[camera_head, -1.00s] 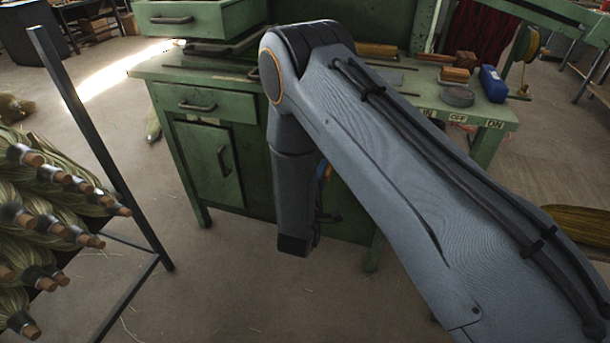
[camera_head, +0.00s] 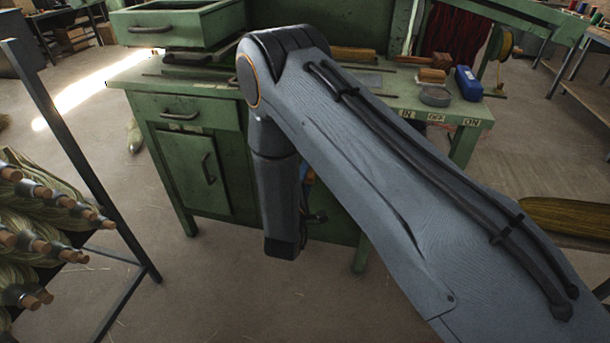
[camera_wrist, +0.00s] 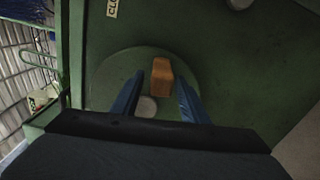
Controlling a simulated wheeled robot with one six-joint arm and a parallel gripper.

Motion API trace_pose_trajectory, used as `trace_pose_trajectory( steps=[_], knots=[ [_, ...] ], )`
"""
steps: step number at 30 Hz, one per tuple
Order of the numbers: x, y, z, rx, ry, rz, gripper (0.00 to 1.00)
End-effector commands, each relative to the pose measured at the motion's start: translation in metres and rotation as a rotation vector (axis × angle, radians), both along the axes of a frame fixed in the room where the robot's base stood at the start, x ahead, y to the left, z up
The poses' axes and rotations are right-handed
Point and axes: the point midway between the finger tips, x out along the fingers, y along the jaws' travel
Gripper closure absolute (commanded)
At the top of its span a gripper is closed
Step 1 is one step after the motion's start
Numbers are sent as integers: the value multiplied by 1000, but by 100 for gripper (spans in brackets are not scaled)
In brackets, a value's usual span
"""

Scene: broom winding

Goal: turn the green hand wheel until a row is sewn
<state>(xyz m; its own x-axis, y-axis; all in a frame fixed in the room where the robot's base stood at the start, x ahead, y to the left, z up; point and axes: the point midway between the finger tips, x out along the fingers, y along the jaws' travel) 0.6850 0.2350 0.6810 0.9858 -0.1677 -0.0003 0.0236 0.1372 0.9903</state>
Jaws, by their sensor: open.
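In the wrist view, a round, dull green disc (camera_wrist: 105,75), which looks like the hand wheel, lies against a green panel. An orange-brown block-shaped handle (camera_wrist: 162,77) stands out from it. My gripper (camera_wrist: 157,97) is open, with its two blue fingers on either side of the handle in the picture. Gaps show on both sides; I cannot tell how deep the handle reaches between the fingers. A pale round spot shows below the handle. In the head view, my arm hides the wheel and my gripper. The sewn row is not in view.
A green workbench (camera_head: 188,175) with drawers stands ahead. On its top lie a blue box (camera_head: 468,83), a grey round tin (camera_head: 435,96) and wooden blocks. A dark metal rack (camera_head: 80,150) with broom bundles stands at the left. Open floor lies in front of the bench.

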Motion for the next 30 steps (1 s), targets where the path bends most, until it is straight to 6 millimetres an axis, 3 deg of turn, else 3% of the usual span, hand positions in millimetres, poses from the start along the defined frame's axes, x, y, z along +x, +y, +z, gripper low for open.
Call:
trace_pose_trajectory(
  steps=[5, 18, 30],
  knots=[
    [-11, 3, 0, -2, 1, 2, 59],
    [-72, 13, -1, -1, 1, 2, 59],
    [-77, 13, 0, 0, 0, 1, 59]
  ],
)
